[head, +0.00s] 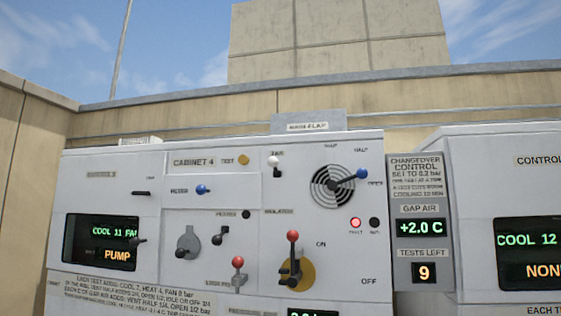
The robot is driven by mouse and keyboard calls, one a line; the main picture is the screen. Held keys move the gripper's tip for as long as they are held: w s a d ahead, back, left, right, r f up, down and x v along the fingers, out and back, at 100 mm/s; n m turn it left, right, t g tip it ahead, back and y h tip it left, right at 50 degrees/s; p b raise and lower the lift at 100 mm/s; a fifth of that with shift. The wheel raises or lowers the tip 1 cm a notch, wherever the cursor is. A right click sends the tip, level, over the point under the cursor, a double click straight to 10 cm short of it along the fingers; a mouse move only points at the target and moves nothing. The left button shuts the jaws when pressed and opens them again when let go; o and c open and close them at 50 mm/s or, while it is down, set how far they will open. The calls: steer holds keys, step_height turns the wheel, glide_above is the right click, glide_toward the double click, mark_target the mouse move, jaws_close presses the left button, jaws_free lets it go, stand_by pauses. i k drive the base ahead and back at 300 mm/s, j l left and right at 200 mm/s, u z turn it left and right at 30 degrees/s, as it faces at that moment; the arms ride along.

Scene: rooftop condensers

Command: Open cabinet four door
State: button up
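The cabinet labelled CABINET 4 (318,250) is a white panel in the middle of the head view. Its name plate (193,161) is at the upper left, beside a yellow TEST button (243,160). Thin seams mark off panels around the plate and below it; I cannot tell which is the door, and none looks swung out. My gripper is not in view.
A round vent with a blue-knobbed lever (361,174) is at upper right, above a lit red lamp (355,222). A grey changeover panel (421,271) reads +2.0 C and 9 tests left. White cabinets flank both sides; a parapet wall (225,112) stands behind.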

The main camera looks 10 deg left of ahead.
mark_target(104, 185)
steer(key=z, duration=1.2)
steer(key=u, duration=2.3)
